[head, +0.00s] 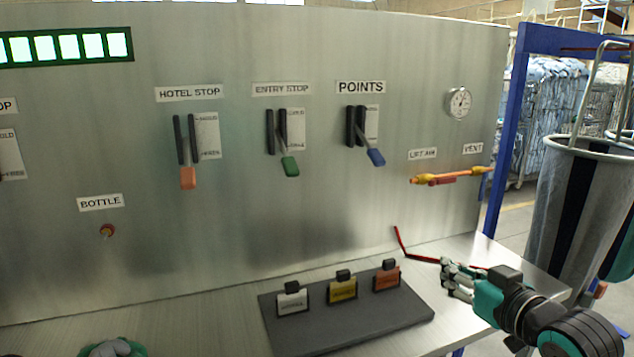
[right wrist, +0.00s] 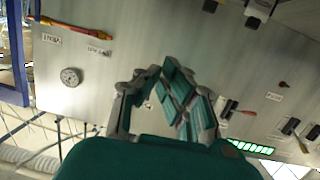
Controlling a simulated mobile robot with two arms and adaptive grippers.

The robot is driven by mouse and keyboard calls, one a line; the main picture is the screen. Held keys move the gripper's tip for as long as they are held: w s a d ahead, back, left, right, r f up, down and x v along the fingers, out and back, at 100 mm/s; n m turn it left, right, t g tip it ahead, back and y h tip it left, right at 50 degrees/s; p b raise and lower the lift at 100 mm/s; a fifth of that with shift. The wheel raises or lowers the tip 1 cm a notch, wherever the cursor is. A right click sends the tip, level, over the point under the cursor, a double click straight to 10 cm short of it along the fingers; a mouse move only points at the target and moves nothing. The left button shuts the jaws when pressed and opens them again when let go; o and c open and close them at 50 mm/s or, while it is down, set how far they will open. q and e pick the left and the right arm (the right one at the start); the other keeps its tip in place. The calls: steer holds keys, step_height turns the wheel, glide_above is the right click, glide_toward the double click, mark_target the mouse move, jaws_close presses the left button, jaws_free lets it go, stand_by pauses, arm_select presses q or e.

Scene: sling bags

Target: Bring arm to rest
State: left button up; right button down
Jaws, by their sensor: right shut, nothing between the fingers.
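My right gripper (head: 452,276) is at the right end of the metal bench in the head view, with its arm coming in from the lower right. Its fingers are shut with nothing between them. In the right wrist view the gripper's teal finger pads (right wrist: 180,92) show in front of the panel. A green and grey part (head: 115,348) at the bottom left edge of the head view may belong to my left arm; too little shows to tell its jaws.
A metal panel (head: 330,210) carries orange, green and blue levers (head: 375,157). An orange-yellow handle (head: 450,177) is at its right. A thin red bent rod (head: 408,252) lies beside my right gripper. A dark tray (head: 350,333) holds three tags. A striped bag (head: 575,205) hangs at right.

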steer(key=s+a+f+g+h, duration=0.1)
steer(key=s+f+g, duration=0.3)
steer(key=f, duration=0.7)
steer(key=s+a+f+g+h, duration=0.1)
steer(key=s+f, duration=0.5)
steer(key=f, duration=0.4)
steer(key=s+f+m+g+h, duration=0.1)
steer(key=s+f+g, duration=0.2)
steer(key=s+f, duration=0.55)
steer(key=s+f+g+h, duration=0.1)
steer(key=s+f+g, duration=0.35)
steer(key=s, duration=0.75)
step_height(320, 180, down, 27)
steer(key=s, duration=0.1)
steer(key=s+d+f+g, duration=0.1)
steer(key=s+d+f, duration=0.1)
steer(key=s+f, duration=1.3)
steer(key=shift+s+d+f+g+h, duration=0.15)
steer(key=shift+s+f+g+h, duration=0.15)
steer(key=shift+s, duration=0.45)
